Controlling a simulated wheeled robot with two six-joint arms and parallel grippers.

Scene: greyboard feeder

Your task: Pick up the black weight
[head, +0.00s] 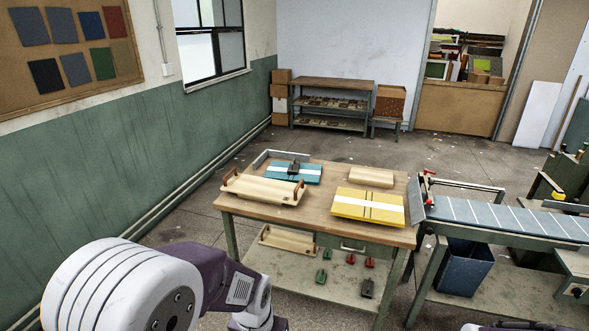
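A small black block, which looks like the black weight (294,167), sits on a teal board with a white band (282,174) at the back left of the wooden worktable (318,210). Another dark block (367,287) lies on the table's lower shelf; I cannot tell whether it is also a weight. My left arm comes in at the lower left, well in front of the table, and its gripper is out of the picture. Only a sliver at the bottom edge may belong to my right arm; its gripper does not show.
A wooden tray with handles (263,189), a yellow board with a white band (367,205) and a pale block (371,177) are on the table. A grey feeder bench (500,216) adjoins on the right. Red and green clamps (351,259) lie below. Floor is open left of the table.

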